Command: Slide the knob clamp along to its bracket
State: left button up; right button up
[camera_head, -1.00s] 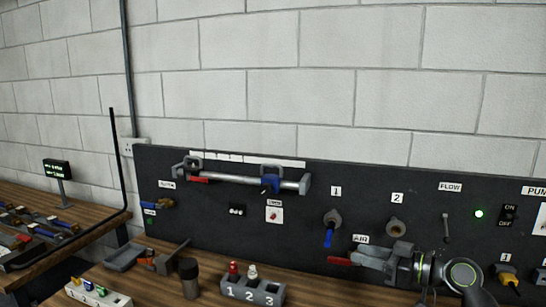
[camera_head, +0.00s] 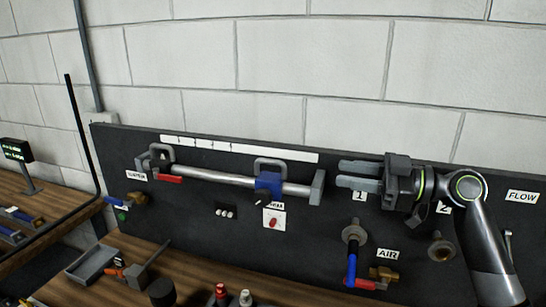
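A horizontal grey rail (camera_head: 215,176) is mounted on the dark panel. A blue clamp (camera_head: 268,185) sits on it near the right end, with a grey loop above and a small dark knob-like part at its lower left. A grey end bracket (camera_head: 317,187) stands just right of it, with a short stretch of rail between. Another bracket is at the rail's left end, beside a dark clamp with a red lever (camera_head: 169,178). My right gripper (camera_head: 340,174) is right of the end bracket, fingers pointing left, open and empty, apart from the clamp. My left gripper is out of view.
Below my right gripper, a blue-handled valve (camera_head: 352,256) and a brass air valve (camera_head: 385,273) with a red handle stick out from the panel. A red switch (camera_head: 272,222) is under the blue clamp. A grey tray (camera_head: 88,264) lies on the bench at lower left.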

aim_at(272, 163)
jog(key=p+x, duration=0.7)
jog(key=x, duration=0.8)
jog(key=shift+w+d, duration=0.1)
jog(key=shift+w, duration=0.1)
jog(key=shift+w+a, duration=0.1)
jog(key=shift+a, duration=0.25)
jog(key=shift+a+f, duration=0.1)
jog(key=shift+a, duration=0.1)
jog(key=shift+c, duration=0.3)
grip_shut()
